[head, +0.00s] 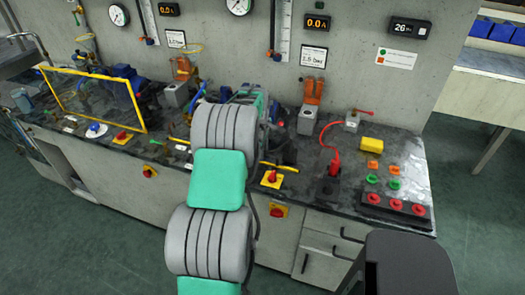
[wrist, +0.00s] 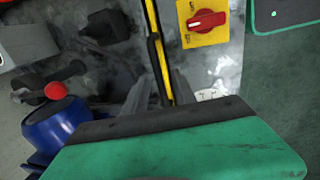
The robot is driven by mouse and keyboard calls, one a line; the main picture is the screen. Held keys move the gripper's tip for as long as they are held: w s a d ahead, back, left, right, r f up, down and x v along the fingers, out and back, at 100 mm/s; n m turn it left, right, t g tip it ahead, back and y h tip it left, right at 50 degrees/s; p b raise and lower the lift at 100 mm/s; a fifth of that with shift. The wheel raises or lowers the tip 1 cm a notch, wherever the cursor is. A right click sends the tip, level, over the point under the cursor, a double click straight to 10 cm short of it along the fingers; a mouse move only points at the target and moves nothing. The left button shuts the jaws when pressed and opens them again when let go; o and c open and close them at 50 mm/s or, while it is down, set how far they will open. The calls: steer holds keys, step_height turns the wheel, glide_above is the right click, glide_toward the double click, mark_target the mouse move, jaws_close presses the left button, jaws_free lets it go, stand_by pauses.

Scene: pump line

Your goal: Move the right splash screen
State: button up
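The right splash screen shows in the head view only as short yellow frame pieces (head: 279,167) on both sides of my arm; my arm hides its middle. In the wrist view a thin yellow and black bar (wrist: 158,55), which looks like its frame edge, runs down between the two grey fingers of my gripper (wrist: 162,92). The fingers lie close on either side of the bar, but I cannot tell whether they touch it. My gripper is hidden behind my arm in the head view. The left splash screen (head: 101,75), clear in a yellow frame, stands upright at the bench's left.
A red rotary switch on a yellow plate (wrist: 207,20) is right of the bar. A blue pump part (wrist: 55,130) and a red-knobbed lever (wrist: 55,91) are at left. The bench (head: 400,155) holds a red-cabled plug (head: 333,160), a yellow box (head: 371,145) and several buttons (head: 397,205).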

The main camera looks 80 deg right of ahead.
step_height(320, 180, up, 8)
steer(key=a, duration=0.1)
steer(key=shift+a+f+b, duration=0.2)
steer(key=shift+f+b, duration=0.05)
steer(key=shift+b, duration=0.2)
steer(key=shift+w, duration=0.1)
stand_by(0.9)
